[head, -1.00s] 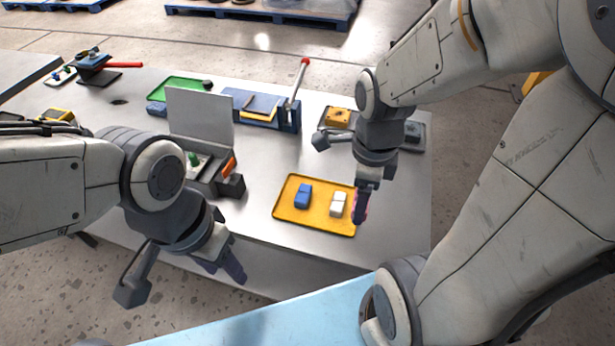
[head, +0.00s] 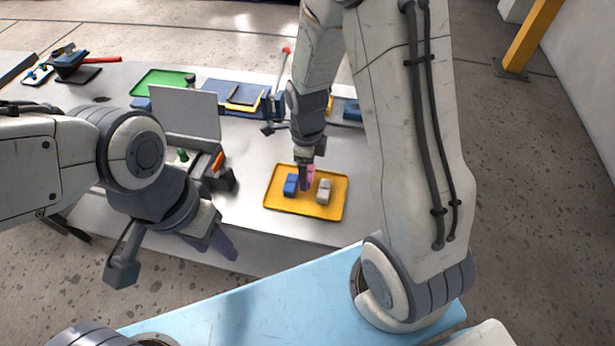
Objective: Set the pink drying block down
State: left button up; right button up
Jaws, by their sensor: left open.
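The pink drying block (head: 311,174) is at the fingers of my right gripper (head: 305,180), partly hidden by them. The gripper points down and appears shut on the block. Both are over the yellow tray (head: 283,208), between the blue block (head: 290,185) and the white block (head: 324,192). I cannot tell whether the pink block touches the tray. My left gripper (head: 223,243) is open and empty at the table's front edge, left of the tray.
An open grey case (head: 186,113) stands left of the tray, with an orange-handled item (head: 217,161) beside it. A green tray (head: 160,82) and a blue fixture (head: 236,91) lie farther back.

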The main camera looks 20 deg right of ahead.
jog(key=shift+f, duration=1.9)
